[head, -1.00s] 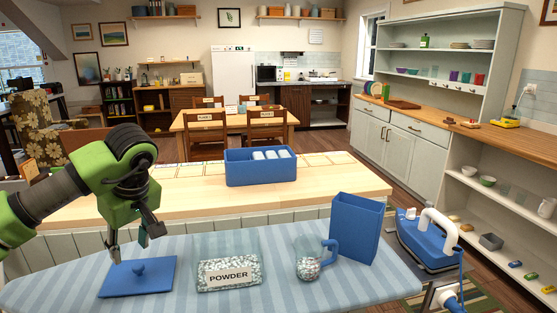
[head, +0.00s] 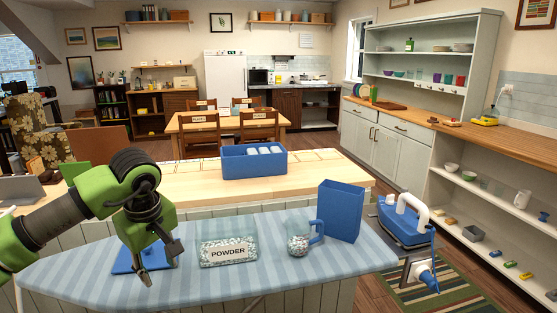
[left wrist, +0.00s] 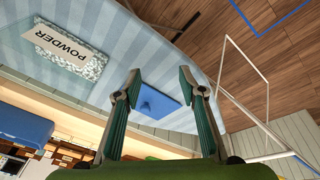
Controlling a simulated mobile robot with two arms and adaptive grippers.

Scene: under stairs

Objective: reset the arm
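My left gripper (head: 160,267) hangs over the front left part of the striped ironing board (head: 205,290). In the left wrist view its two fingers (left wrist: 158,78) are spread apart with nothing between them. A flat blue lid (head: 124,259) lies on the board, partly hidden behind the gripper; in the left wrist view the lid (left wrist: 155,103) shows beyond the open fingers, apart from them. My right gripper is in neither view.
A clear POWDER container (head: 229,251), a blue-handled measuring cup (head: 299,241) and an open blue box (head: 342,211) stand on the board. A blue iron (head: 404,222) is at its right end. A blue bin (head: 254,162) sits on the wooden counter behind.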

